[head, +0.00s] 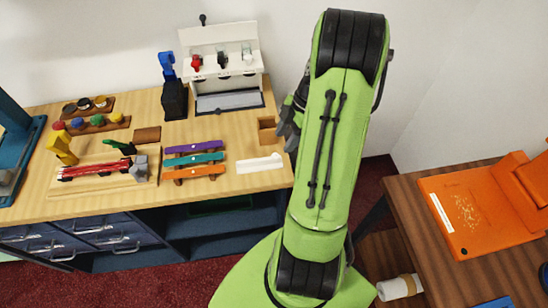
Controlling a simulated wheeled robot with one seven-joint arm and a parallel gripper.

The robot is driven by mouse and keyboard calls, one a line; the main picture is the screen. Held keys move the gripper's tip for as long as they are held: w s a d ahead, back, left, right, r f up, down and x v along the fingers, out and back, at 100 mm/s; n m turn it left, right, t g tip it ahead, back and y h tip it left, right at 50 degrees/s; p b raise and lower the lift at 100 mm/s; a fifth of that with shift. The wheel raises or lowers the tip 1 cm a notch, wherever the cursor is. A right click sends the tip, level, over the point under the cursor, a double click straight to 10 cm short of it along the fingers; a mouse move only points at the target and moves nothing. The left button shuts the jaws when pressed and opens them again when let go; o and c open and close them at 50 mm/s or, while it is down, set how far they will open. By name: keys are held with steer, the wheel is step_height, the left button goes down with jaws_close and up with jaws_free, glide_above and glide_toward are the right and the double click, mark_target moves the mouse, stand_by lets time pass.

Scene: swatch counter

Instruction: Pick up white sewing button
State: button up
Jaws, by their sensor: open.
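I cannot make out a white sewing button in the head view. It may be too small to tell or hidden behind my green arm. My gripper (287,128) is grey and partly hidden by the arm. It hangs over the right end of the wooden counter (222,130), beside a small brown wooden block or box (267,131). It is open, and nothing shows between its fingers. A long white piece (260,164) lies on the counter below it in the picture.
Purple, teal and orange strips (195,160) lie left of the white piece. A white dispenser (222,65) and a black-and-blue device (173,95) stand at the back. A wooden board (90,187) holds a red item. An orange case (470,210) sits on the right table.

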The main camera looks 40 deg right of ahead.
mark_target(276, 155)
steer(key=x, duration=0.5)
steer(key=shift+w+a+f+b, duration=0.1)
steer(key=shift+f+b, duration=0.2)
steer(key=shift+r, duration=0.1)
steer(key=shift+f+b, duration=0.3)
steer(key=shift+b, duration=0.1)
steer(key=shift+c, duration=0.5)
jaws_close()
